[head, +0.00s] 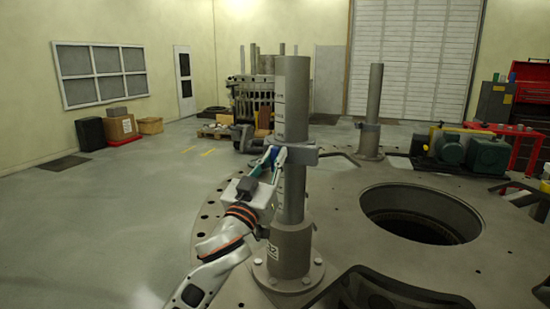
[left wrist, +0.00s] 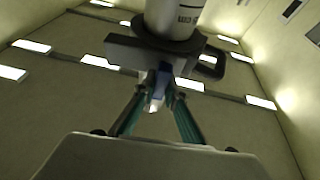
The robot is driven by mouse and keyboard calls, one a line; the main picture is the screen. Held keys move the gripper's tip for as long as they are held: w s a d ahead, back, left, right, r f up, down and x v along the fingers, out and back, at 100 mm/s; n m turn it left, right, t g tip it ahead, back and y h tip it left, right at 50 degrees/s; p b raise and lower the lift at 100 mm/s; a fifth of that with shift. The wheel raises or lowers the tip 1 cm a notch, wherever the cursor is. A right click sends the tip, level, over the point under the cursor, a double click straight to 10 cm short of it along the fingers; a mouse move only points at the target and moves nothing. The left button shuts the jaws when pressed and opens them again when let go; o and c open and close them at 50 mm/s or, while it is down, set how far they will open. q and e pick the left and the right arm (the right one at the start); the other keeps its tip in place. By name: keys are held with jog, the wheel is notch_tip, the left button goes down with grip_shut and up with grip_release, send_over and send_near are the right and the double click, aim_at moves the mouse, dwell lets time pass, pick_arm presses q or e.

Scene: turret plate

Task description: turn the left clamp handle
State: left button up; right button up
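A grey clamp (head: 303,155) sits around a tall upright grey post (head: 291,100) with scale markings. The clamp also shows in the left wrist view (left wrist: 122,48), seen from below. A blue handle (left wrist: 162,74) with a pale lower end hangs under the clamp there. My left gripper (head: 277,152) reaches up from the lower left to the near left side of the clamp. Its two green-sided fingers stand on either side of the handle in the left wrist view (left wrist: 158,92). I cannot tell whether they press on it. My right gripper is not in view.
The post stands on a large round plate (head: 340,215) with a wide round hole (head: 420,213) to the right. A second post (head: 372,105) and green motors (head: 488,155) stand farther back. Clear floor (head: 90,230) lies to the left.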

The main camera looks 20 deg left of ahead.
pick_arm(q)
jog(key=shift+m, duration=0.3)
grip_shut()
jog(key=m+h, duration=0.2)
jog(key=m, duration=0.1)
jog(key=m+g+h, duration=0.1)
jog(key=m+h, duration=0.1)
jog(key=m, duration=0.2)
jog(key=shift+d+m, duration=0.1)
jog(key=shift+m, duration=0.2)
jog(key=m+g+h, duration=0.1)
jog(key=m, duration=0.3)
jog(key=m+g+h, duration=0.1)
jog(key=m+g, duration=0.1)
jog(key=m, duration=0.2)
jog(key=shift+d, duration=0.1)
jog(key=m+g, duration=0.1)
jog(key=m, duration=0.3)
jog(key=m+g, duration=0.1)
jog(key=m, duration=0.1)
jog(key=shift+d+f+g, duration=0.1)
jog(key=shift+f+g, duration=0.15)
jog(key=shift+g, duration=0.05)
jog(key=shift+m, duration=0.3)
jog(key=o, duration=0.8)
grip_release()
jog(key=shift+s+f, duration=0.1)
jog(key=shift+s, duration=0.05)
